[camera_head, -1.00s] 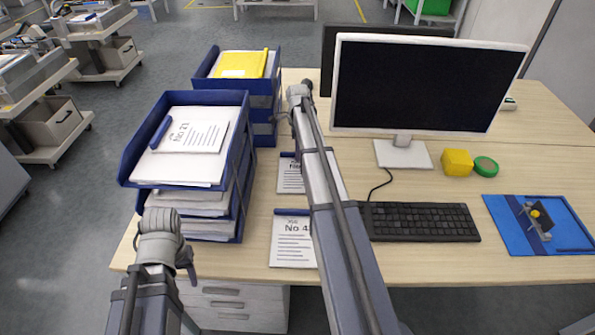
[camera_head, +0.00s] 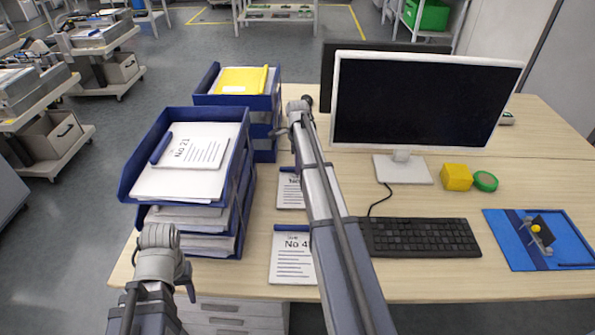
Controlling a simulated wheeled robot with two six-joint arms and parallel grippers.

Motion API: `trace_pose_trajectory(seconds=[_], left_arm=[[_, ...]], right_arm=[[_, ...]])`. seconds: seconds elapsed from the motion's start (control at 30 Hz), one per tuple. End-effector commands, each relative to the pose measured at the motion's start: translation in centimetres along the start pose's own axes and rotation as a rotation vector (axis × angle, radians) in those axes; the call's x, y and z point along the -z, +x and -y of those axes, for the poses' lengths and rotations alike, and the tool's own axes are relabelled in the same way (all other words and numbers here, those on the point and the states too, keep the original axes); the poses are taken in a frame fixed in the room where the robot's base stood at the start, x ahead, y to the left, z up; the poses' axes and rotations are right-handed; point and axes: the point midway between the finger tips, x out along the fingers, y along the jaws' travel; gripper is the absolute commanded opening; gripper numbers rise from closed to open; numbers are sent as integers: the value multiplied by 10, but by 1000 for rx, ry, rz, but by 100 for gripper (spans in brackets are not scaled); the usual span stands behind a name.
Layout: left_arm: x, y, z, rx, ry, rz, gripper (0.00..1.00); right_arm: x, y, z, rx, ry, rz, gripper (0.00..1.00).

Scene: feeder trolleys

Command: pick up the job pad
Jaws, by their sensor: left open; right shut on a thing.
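A white job pad (camera_head: 190,151) marked "No 21", with a blue top edge, lies on papers in the top tray of the near blue tray stack (camera_head: 127,185). A second pad (camera_head: 292,262), marked "No 4" and partly covered by my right arm, lies on the desk. A third pad (camera_head: 289,190) lies behind it, also partly covered. My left gripper (camera_head: 187,278) is open, in front of the near tray stack and apart from the pads. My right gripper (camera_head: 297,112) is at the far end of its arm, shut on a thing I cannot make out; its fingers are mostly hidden.
A second tray stack (camera_head: 264,103) holds a yellow folder (camera_head: 242,79). A monitor (camera_head: 420,105), keyboard (camera_head: 422,237), yellow block (camera_head: 456,177), green roll (camera_head: 485,181) and blue mat (camera_head: 508,250) with a clamp-like part fill the right side. Trolleys (camera_head: 60,150) stand left.

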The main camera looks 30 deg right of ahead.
Motion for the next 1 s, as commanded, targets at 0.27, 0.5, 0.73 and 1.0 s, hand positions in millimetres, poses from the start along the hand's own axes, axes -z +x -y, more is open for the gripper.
trace_pose_trajectory(seconds=[0.27, 0.5, 0.73, 1.0], left_arm=[[-2, -29, 3, 0, 0, 0, 52], [-4, -68, 6, 0, -1, 0, 52], [-6, -95, 9, 0, -1, 0, 52], [-6, -97, 9, 0, 0, 0, 52]], right_arm=[[0, -30, 0, 0, 0, 0, 0], [0, -68, 0, 0, 0, 0, 0], [0, -96, 0, 0, 0, 0, 0], [0, -98, 0, 0, 0, 0, 0]])
